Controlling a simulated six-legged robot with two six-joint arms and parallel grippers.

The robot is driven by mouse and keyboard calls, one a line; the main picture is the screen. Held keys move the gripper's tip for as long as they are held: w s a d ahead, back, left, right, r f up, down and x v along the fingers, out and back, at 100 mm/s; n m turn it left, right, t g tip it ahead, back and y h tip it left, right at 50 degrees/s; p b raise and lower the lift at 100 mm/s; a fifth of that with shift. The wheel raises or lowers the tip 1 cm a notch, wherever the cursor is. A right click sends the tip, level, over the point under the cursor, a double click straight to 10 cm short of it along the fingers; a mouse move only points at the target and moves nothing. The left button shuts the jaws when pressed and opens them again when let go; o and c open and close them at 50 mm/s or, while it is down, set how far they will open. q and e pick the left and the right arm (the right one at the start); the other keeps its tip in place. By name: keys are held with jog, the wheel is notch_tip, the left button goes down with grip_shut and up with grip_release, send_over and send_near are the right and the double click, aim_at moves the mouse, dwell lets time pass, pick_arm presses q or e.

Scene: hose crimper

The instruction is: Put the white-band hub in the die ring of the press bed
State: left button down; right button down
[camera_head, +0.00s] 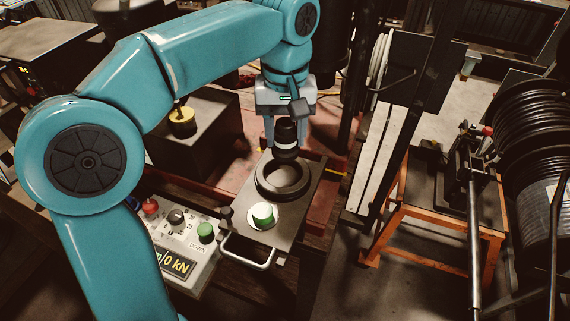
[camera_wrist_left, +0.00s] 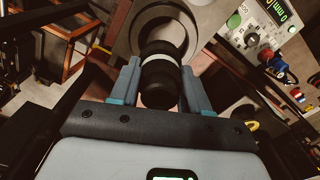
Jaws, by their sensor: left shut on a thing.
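The white-band hub (camera_head: 286,148) is a black cylinder with a white band around it. My left gripper (camera_head: 285,140) is shut on it and holds it upright, above the back part of the die ring (camera_head: 283,190). The die ring is a dark round ring on the grey press bed (camera_head: 305,213). In the left wrist view the hub (camera_wrist_left: 161,84) sits between the two fingers of my left gripper (camera_wrist_left: 160,82), with the die ring (camera_wrist_left: 136,40) just beyond it. The hub's lower end appears above the ring's opening; the exact gap is hard to tell. My right gripper is not in view.
A green-topped round piece (camera_head: 263,215) stands on the bed's front, near a metal handle (camera_head: 247,253). A control panel (camera_head: 180,240) with knobs and a kN display is at left. A yellow-topped part (camera_head: 182,122) stands on a dark box behind. An orange-framed stand (camera_head: 440,205) is at right.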

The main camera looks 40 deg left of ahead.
aim_at(279, 148)
pick_arm(q)
jog(key=f, duration=0.3)
jog(key=shift+s+a, duration=0.2)
jog(key=shift+s, duration=0.1)
jog(key=shift+s+a+f, duration=0.1)
jog(key=shift+s+f, duration=0.15)
jog(key=shift+f, duration=0.05)
jog(key=f, duration=0.1)
jog(key=w+f, duration=0.1)
jog(key=f, duration=0.1)
jog(key=shift+d+f, duration=0.2)
jog(key=shift+f, duration=0.35)
jog(key=shift+s+a+r, duration=0.1)
jog(key=shift+s+a, duration=0.05)
jog(key=shift+s, duration=0.2)
jog(key=shift+w, duration=0.1)
jog(key=c, duration=0.8)
grip_release()
jog(key=shift+w+f, duration=0.15)
jog(key=shift+f, duration=0.1)
jog(key=shift+s, duration=0.2)
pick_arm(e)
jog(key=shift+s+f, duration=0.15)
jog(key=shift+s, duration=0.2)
